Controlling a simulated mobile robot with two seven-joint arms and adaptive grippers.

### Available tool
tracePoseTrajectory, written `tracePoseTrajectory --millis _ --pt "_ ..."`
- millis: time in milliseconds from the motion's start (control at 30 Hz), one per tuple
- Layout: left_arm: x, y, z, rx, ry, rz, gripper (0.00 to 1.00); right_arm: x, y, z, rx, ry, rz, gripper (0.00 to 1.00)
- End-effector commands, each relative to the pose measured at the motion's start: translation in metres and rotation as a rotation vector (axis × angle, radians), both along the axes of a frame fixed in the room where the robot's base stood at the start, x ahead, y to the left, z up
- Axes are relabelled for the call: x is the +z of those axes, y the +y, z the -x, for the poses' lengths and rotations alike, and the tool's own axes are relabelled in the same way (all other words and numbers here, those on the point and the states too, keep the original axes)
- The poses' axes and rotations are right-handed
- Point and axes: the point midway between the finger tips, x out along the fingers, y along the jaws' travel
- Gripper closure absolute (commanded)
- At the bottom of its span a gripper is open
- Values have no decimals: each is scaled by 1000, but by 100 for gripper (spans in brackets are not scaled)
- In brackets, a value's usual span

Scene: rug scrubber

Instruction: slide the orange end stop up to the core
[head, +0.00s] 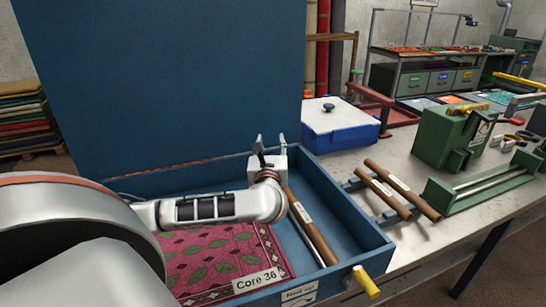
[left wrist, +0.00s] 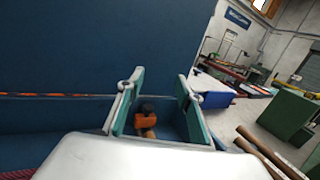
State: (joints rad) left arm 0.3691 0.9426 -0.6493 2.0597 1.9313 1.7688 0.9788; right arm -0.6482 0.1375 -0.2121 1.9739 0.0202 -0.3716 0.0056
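The orange end stop (left wrist: 147,123), with a black top, shows between my left fingers in the left wrist view. I do not make out its orange body in the head view, where my gripper covers that area. The brown core (head: 313,228), with a white label, lies along the right side of the blue box. A brown end shows right by the stop in the wrist view; whether they touch, I cannot tell. My left gripper (head: 269,146) is open at the box's far end, fingers apart; it also shows in the wrist view (left wrist: 158,82). My right gripper is not in view.
The blue box (head: 372,237) has a tall raised lid (head: 165,75). A pink rug (head: 212,262) lies inside, with a "Core 36" card (head: 257,281). A yellow handle (head: 366,281) sticks out in front. Two brown rollers (head: 390,190) and a green machine (head: 445,135) stand right.

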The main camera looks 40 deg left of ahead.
Motion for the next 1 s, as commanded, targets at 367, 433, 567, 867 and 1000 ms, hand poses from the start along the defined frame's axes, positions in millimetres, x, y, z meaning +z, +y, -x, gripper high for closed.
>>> tracePoseTrajectory --millis 367,433,567,867,1000 --pt "-120 0 -1 0 85 1 64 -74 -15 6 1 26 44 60" --pt "-122 1 -2 0 86 0 64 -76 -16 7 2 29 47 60" --pt "-121 7 -10 0 84 -2 64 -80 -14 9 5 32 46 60" --pt "-125 36 -43 2 89 -2 64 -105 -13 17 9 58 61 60" --pt "-123 44 -54 0 88 0 64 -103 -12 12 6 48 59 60"
